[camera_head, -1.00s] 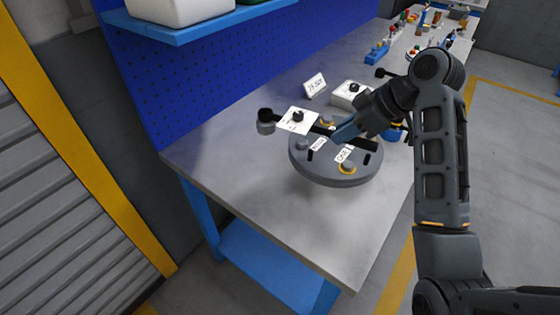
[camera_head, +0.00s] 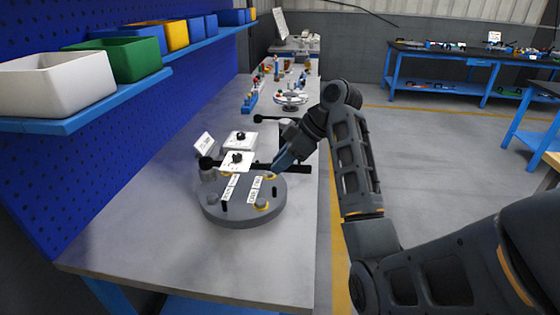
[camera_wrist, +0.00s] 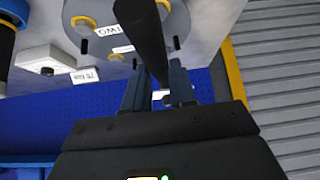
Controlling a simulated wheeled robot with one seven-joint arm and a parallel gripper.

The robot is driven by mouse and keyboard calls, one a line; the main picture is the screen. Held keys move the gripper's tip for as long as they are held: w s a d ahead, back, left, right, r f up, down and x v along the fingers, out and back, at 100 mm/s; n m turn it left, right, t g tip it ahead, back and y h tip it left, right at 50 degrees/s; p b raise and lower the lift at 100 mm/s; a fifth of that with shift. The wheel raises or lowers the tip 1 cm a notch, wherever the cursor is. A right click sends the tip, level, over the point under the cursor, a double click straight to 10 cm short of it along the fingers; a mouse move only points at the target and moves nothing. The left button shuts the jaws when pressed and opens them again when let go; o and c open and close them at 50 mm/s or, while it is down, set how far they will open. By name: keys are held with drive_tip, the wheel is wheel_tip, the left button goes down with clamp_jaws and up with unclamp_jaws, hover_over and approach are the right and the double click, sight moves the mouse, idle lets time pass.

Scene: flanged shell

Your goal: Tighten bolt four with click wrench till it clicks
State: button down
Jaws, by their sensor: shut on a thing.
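The grey round flanged shell (camera_head: 243,212) lies on the bench, with yellow-ringed bolts and white labels on top. My gripper (camera_head: 284,162) is shut on the black handle of the click wrench (camera_head: 298,168). The wrench spans the shell's far side, its round head (camera_head: 206,163) over the left rim. A grey cylinder shows under the head; I cannot tell whether it is seated on a bolt. In the wrist view, the handle (camera_wrist: 146,38) runs between the two fingers (camera_wrist: 160,95), with the shell (camera_wrist: 180,20) beyond. Which bolt is number four is not readable.
A white plate with a black knob (camera_head: 237,160) shows at the wrench bar. A white box (camera_head: 240,141) and a small sign (camera_head: 204,144) stand behind. Shelf bins (camera_head: 60,82) hang at left. The bench's front (camera_head: 190,262) is clear.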

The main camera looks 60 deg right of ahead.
wheel_tip(320, 180, down, 5)
drive_tip(key=shift+r+b, duration=0.1)
drive_tip(key=shift+b, duration=1.1)
drive_tip(key=shift+p, duration=0.7)
idle(0.5)
drive_tip(key=shift+f+b, duration=0.8)
drive_tip(key=shift+f, duration=0.6)
drive_tip(key=shift+a, duration=0.1)
idle(0.4)
drive_tip(key=a+m+h+p, duration=0.3)
drive_tip(key=a+m+h, duration=0.2)
drive_tip(key=a, duration=0.8)
drive_tip(key=shift+a+f+m, duration=0.15)
drive_tip(key=shift+a+m, duration=0.2)
drive_tip(key=shift+m, duration=1.35)
idle(0.6)
